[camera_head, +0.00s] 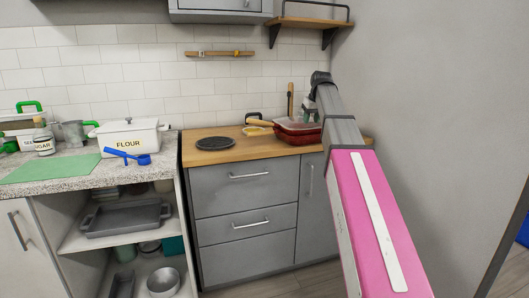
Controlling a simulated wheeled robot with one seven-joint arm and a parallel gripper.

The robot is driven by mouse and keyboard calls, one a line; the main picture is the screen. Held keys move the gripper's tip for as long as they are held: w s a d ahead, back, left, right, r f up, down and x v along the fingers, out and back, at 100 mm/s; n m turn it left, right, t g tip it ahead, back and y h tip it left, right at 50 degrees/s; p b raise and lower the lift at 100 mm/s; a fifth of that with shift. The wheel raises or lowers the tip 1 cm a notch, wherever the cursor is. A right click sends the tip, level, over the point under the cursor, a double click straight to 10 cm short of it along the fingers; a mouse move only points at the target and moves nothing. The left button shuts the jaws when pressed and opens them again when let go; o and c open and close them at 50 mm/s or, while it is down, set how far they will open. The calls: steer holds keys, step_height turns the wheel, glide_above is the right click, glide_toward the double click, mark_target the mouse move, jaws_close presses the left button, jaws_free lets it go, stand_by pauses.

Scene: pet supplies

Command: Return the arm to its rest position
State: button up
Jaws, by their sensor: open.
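My arm (372,210), with its pink panel, reaches from the lower right up toward the back of the wooden counter. Its dark wrist bends down at the far end. My gripper (309,112) is small in the view, partly hidden by the arm, and open. It is over or just behind the red dish (290,137) at the counter's right end. I cannot tell whether it touches the dish. I see nothing held in it.
The wooden counter (240,150) carries a dark round trivet (215,143). A wall shelf (308,22) hangs above. The grey wall (430,90) is close on the right. Some floor shows in front.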

steer(key=s+f+m+g, duration=0.1)
steer(key=s+f, duration=0.3)
steer(key=f, duration=0.5)
steer(key=s+a+f, duration=0.1)
steer(key=s+f, duration=0.2)
steer(key=f, duration=0.6)
steer(key=s+f+m+g, duration=0.1)
steer(key=s+f, duration=0.3)
steer(key=f, duration=0.6)
steer(key=s+f+m+g+h, duration=0.1)
steer(key=s+f, duration=1.9)
steer(key=shift+s+a+f+g, duration=0.2)
steer(key=shift+s+f+g, duration=0.05)
steer(key=shift+f+g, duration=0.15)
